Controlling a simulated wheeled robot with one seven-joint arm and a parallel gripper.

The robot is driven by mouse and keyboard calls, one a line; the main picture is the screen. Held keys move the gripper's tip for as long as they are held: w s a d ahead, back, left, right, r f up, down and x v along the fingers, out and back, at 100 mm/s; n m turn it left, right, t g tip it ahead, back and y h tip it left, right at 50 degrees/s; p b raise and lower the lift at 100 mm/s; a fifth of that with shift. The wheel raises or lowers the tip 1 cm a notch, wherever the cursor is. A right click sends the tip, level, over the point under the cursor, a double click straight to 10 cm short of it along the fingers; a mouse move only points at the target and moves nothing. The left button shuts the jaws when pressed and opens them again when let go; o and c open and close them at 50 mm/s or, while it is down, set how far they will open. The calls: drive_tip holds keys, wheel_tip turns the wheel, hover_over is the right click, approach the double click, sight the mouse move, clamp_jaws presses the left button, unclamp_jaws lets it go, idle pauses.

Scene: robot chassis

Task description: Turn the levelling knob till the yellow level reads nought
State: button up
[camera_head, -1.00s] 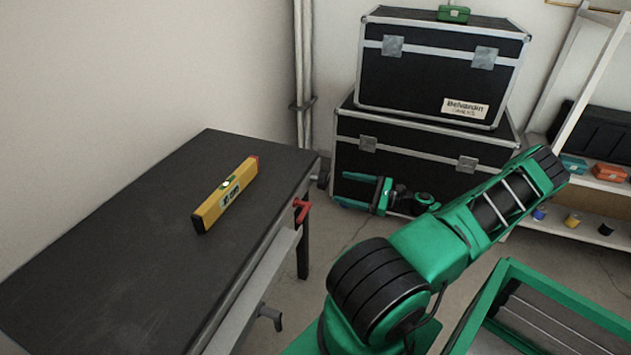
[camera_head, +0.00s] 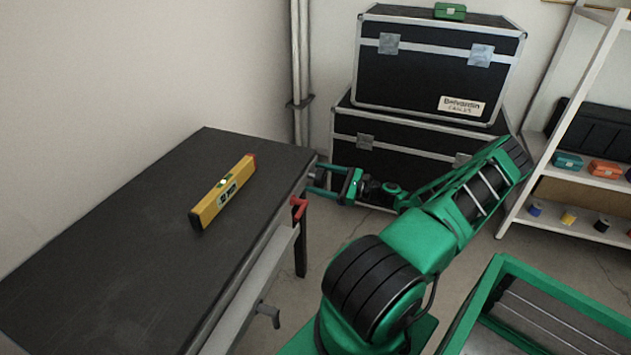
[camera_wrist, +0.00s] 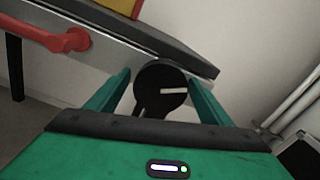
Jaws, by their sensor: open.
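The yellow level (camera_head: 222,192) lies on the dark bench top (camera_head: 120,235); its display is too small to read. Its yellow side also shows at the top of the wrist view (camera_wrist: 121,7). The black round levelling knob (camera_wrist: 152,78), with a white line on its face, is at the bench's end. My gripper (camera_head: 316,180) is at that end corner, with its green fingers pointing at the bench. In the wrist view my gripper (camera_wrist: 160,80) is open, one finger on each side of the knob. I cannot tell whether either finger touches it.
A red handle (camera_head: 299,207) sticks out from the bench's edge close by, also in the wrist view (camera_wrist: 65,40). Black cases (camera_head: 440,75) stand behind my arm, a white shelf (camera_head: 580,175) at right. Bare floor shows beside the bench.

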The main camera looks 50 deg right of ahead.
drive_tip(key=shift+c, duration=0.3)
drive_tip(key=c, duration=1)
drive_tip(key=shift+o, duration=0.2)
drive_tip(key=shift+w+a, duration=0.1)
drive_tip(key=shift+a, duration=0.4)
drive_tip(key=shift+d, duration=0.3)
drive_tip(key=n, duration=0.2)
drive_tip(key=shift+f+n, duration=0.1)
drive_tip(key=shift+n, duration=0.3)
drive_tip(key=n, duration=0.4)
drive_tip(key=shift+d+n, duration=0.1)
drive_tip(key=shift+n, duration=2.3)
